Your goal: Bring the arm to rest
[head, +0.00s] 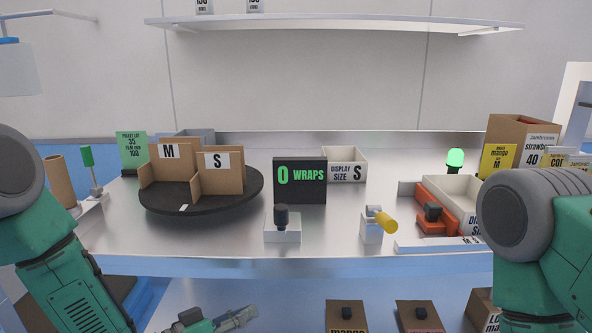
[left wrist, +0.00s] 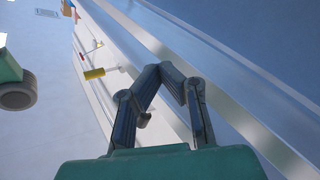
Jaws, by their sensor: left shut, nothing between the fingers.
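My left gripper (head: 250,314) is low in the head view, in front of and below the front edge of the steel bench (head: 290,267). In the left wrist view its fingers (left wrist: 172,68) come together at the tips, with nothing between them. My left arm comes in from the left edge. My right arm shows at the right edge, and its gripper cannot be made out.
A black turntable (head: 205,204) with M and S cardboard dividers stands at the bench's left. A black WRAPS display (head: 300,181), a white S bin (head: 345,163) and a yellow-handled device (head: 372,227) stand mid-bench. Boxes (head: 347,318) sit on the lower shelf.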

